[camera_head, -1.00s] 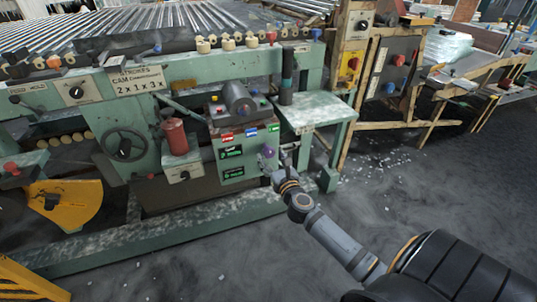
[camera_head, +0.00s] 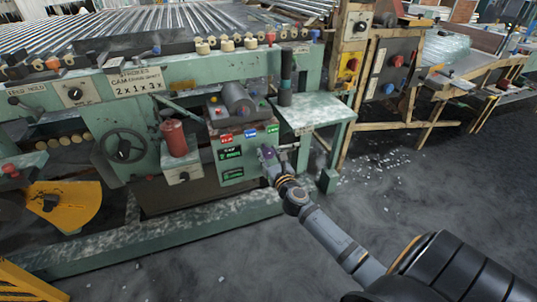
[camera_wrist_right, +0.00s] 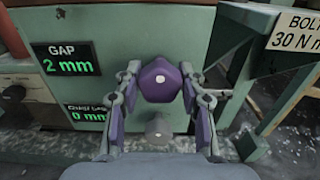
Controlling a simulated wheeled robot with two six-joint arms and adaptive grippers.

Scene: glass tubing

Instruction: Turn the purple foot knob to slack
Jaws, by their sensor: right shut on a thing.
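The purple knob (camera_wrist_right: 159,82) sits on the front of a green control box (camera_head: 232,176). In the right wrist view it is between the two fingers of my right gripper (camera_wrist_right: 160,88), which is shut on it. A small light dot marks the middle of the knob's face. In the head view my right gripper (camera_head: 270,160) reaches the lower right of the box and mostly covers the knob. A grey round part (camera_wrist_right: 158,130) shows below the knob. My left gripper is not in view.
Two displays sit left of the knob; the gap display (camera_wrist_right: 66,59) reads 2 mm, and the lower display (camera_wrist_right: 86,113) reads 0 mm. A green side table (camera_head: 315,112) stands to the right. A red cylinder (camera_head: 174,138) and a handwheel (camera_head: 124,146) are at left. Grey floor is open at right.

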